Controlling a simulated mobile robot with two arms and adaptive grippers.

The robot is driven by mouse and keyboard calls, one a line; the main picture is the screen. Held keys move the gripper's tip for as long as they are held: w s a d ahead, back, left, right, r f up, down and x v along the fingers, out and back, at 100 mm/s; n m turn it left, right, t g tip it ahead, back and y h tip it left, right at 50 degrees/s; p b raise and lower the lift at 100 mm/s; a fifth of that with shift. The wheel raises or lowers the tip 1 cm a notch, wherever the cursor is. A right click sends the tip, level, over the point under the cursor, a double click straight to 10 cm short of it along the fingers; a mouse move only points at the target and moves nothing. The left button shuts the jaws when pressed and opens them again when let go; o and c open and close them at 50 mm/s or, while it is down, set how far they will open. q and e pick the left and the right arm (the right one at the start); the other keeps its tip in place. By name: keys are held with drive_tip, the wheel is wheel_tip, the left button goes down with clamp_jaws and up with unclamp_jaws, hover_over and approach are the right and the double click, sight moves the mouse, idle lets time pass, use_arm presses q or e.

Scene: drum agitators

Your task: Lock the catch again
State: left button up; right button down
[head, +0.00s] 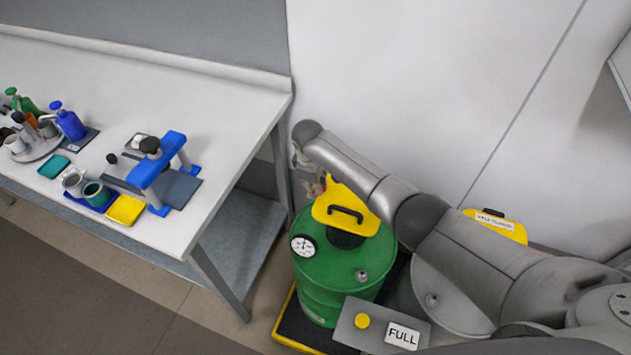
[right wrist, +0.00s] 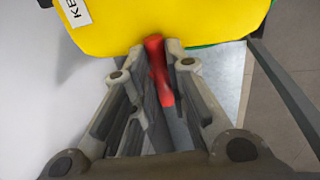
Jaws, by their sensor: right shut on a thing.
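The green drum (head: 335,275) carries a yellow agitator head (head: 350,215) with a black handle (head: 346,212). My right gripper (head: 312,178) is at the far left side of this head, partly hidden in the head view. In the right wrist view, my right gripper (right wrist: 163,50) is shut on a red catch lever (right wrist: 159,75), which lies between its fingers. The lever's upper end is close to the yellow housing (right wrist: 190,22). Where the lever joins the drum or head, and whether it is latched, I cannot tell. My left gripper is out of view.
A second yellow head (head: 497,226) stands right, behind my right arm. A white bench (head: 225,130) with bottles and a blue frame (head: 157,163) stands left. A wall is close behind the drum.

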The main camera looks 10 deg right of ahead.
drive_tip(key=c, duration=1.4)
unclamp_jaws()
drive_tip(key=shift+c, duration=0.2)
wheel_tip(320, 180, up, 12)
drive_tip(key=s+a, duration=0.1)
drive_tip(key=s, duration=0.1)
drive_tip(key=shift+f, duration=0.15)
drive_tip(key=shift+a, duration=0.1)
